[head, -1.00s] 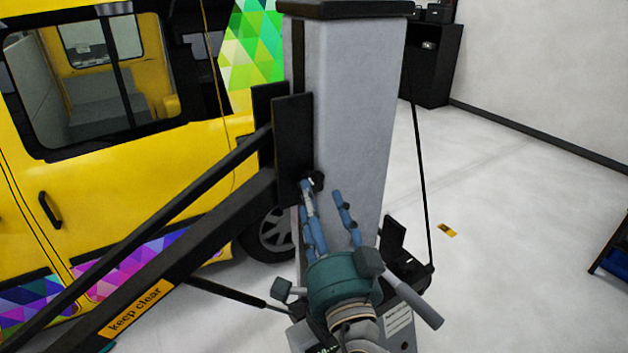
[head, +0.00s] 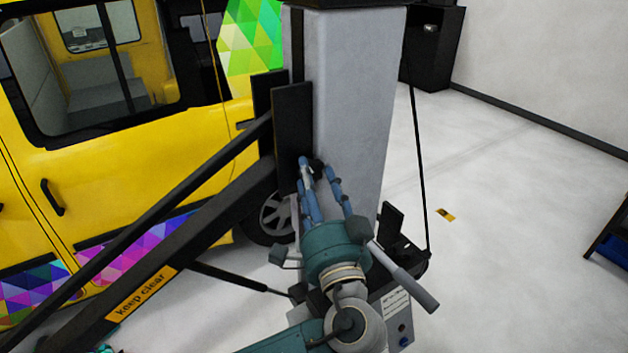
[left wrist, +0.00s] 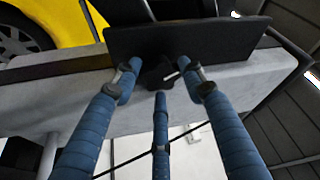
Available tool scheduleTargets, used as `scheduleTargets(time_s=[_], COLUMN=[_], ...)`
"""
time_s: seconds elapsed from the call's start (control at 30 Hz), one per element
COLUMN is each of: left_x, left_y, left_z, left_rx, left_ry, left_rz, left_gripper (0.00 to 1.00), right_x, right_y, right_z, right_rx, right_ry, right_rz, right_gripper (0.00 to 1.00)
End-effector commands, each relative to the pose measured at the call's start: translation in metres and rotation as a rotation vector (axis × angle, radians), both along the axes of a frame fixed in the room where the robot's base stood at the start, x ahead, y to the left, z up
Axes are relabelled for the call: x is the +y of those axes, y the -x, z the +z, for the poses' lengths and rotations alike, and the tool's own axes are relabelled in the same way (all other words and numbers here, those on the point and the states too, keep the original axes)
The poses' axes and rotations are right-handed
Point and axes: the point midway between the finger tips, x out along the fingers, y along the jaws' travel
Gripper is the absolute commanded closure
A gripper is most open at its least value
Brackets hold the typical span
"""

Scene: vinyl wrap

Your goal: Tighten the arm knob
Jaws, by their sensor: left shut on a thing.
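The arm knob (left wrist: 160,74) is a small black knob beside the black plate (head: 292,138) where the lift arm meets the grey column. In the head view the knob (head: 316,168) shows partly behind the fingers. My left gripper (head: 319,172) has blue fingers and a teal body, and reaches up to the knob from below. In the left wrist view its fingers (left wrist: 161,80) close in around the knob from several sides, shut on it. My right gripper is not in view.
The grey column (head: 350,100) stands upright in the middle. A black lift arm (head: 195,225) marked "keep clear" runs down left, beside the yellow van (head: 150,150). A control box (head: 397,310) sits low near the column. The floor at right is mostly clear.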

Motion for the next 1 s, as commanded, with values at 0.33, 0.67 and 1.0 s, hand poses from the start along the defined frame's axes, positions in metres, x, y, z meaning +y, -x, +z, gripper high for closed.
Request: scheduleTargets(time_s=[0.33, 0.67, 1.0], left_x=[0.0017, 0.0017, 0.0018], left_y=[0.0008, 0.0010, 0.0007], left_z=[0.0015, 0.0050, 0.0065], left_rx=[0.105, 0.248, 0.338], left_ry=[-0.137, -0.333, -0.462], left_rz=[0.002, 0.001, 0.002], left_gripper=[0.85, 0.85, 0.85], right_x=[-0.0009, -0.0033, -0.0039], right_y=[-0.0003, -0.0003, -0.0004], right_z=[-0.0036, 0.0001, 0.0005], right_rx=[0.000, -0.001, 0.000], right_ry=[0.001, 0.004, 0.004], right_rz=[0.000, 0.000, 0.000], right_gripper=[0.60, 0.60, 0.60])
